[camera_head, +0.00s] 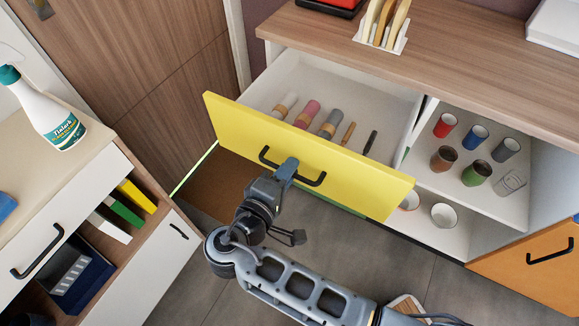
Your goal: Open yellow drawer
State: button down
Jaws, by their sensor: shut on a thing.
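The yellow drawer front (350,172) stands well out from the wooden-topped cabinet, with the white drawer interior (290,83) visible behind it. Inside lie several items, among them a pink roll (307,114), a grey roll (331,124) and small brush-like or tool-like pieces. The drawer's black bar handle (308,180) is on the front's outer face. My gripper (287,169) reaches up from below and is shut on the middle of this handle. Its fingers hide part of the handle.
To the right is an open shelf (470,195) with several cups. An orange front (540,262) is at lower right. A left-hand cabinet holds a spray bottle (48,115) on top and books (124,212) in a shelf.

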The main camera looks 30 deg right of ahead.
jog(key=c, duration=1.3)
grip_release()
jog(key=shift+c, duration=0.2)
jog(key=v, duration=0.7)
jog(key=shift+s+a, duration=0.25)
jog(key=shift+a, duration=0.05)
